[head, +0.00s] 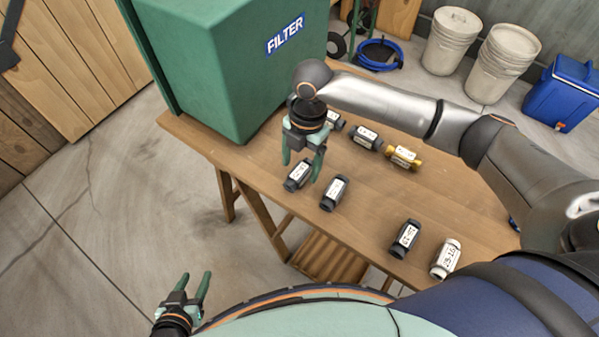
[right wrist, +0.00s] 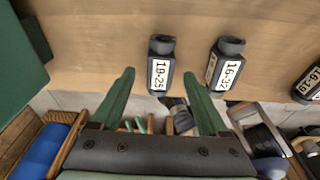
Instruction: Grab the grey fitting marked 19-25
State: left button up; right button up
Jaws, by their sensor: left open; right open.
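The dark grey fitting (head: 296,178) with a white label lies on the wooden table (head: 262,169) near its front edge. In the right wrist view, this fitting (right wrist: 161,47) bears a label that appears to read 19-25. My right gripper (head: 302,170) is open over it, fingers pointing down, and no grip on it shows. In the right wrist view, the fitting lies in line with the gap between the fingertips (right wrist: 160,72); their height above it is hard to judge. My left gripper (head: 195,284) is open and empty, low at the left, away from the table.
A second dark fitting (head: 334,192), marked 16-32 in the right wrist view (right wrist: 226,64), lies close by. Another dark fitting (head: 404,239) and a white one (head: 446,258) lie farther right. A gold fitting (head: 403,157) is behind. The green FILTER box (head: 225,70) stands at the left.

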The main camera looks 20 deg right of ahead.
jog(key=shift+s+a+f, duration=0.1)
jog(key=shift+a+f, duration=0.05)
jog(key=shift+f, duration=1.1)
grip_shut()
